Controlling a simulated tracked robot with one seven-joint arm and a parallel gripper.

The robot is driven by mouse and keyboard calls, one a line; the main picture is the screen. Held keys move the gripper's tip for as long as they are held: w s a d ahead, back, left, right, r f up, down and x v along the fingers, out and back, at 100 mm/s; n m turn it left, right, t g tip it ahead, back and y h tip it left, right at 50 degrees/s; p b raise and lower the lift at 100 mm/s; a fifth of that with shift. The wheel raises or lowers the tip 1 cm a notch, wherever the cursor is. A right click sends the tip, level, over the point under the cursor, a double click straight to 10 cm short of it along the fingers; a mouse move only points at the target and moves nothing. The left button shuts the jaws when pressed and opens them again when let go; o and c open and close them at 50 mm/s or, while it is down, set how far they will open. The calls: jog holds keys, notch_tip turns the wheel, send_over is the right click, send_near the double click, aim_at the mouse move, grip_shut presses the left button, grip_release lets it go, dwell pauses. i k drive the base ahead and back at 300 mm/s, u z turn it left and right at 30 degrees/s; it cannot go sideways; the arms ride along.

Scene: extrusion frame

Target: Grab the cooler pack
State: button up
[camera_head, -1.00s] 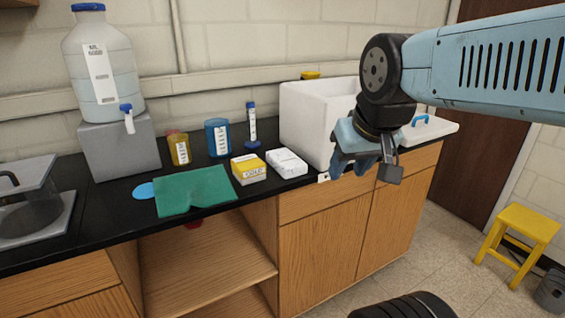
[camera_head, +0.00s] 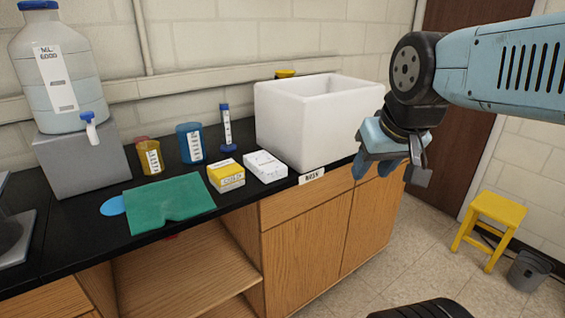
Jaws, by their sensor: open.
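A small yellow and white box (camera_head: 227,176) lies on the black counter, with lettering on its front that looks like "COLD". A white box (camera_head: 265,167) with print on top lies just right of it. I cannot tell for certain which of the two is the cooler pack. My gripper (camera_head: 391,172) is open and empty, pointing down in front of the counter's right part. It is well to the right of both boxes, with the white foam bin (camera_head: 292,122) standing between them and it in the picture.
A green cloth (camera_head: 165,208) lies left of the boxes. A yellow cup (camera_head: 150,158), a blue cup (camera_head: 190,143) and a blue-capped tube (camera_head: 226,126) stand behind. A large jug (camera_head: 60,80) sits on a grey block. A yellow stool (camera_head: 492,215) stands on the floor.

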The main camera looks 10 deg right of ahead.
aim_at(264, 165)
jog(key=u, duration=0.6)
jog(key=i, duration=0.1)
jog(key=z, duration=2.4)
jog(key=k, duration=1.65)
jog(key=u, duration=0.9)
jog(key=i, duration=1)
jog(key=u, duration=0.05)
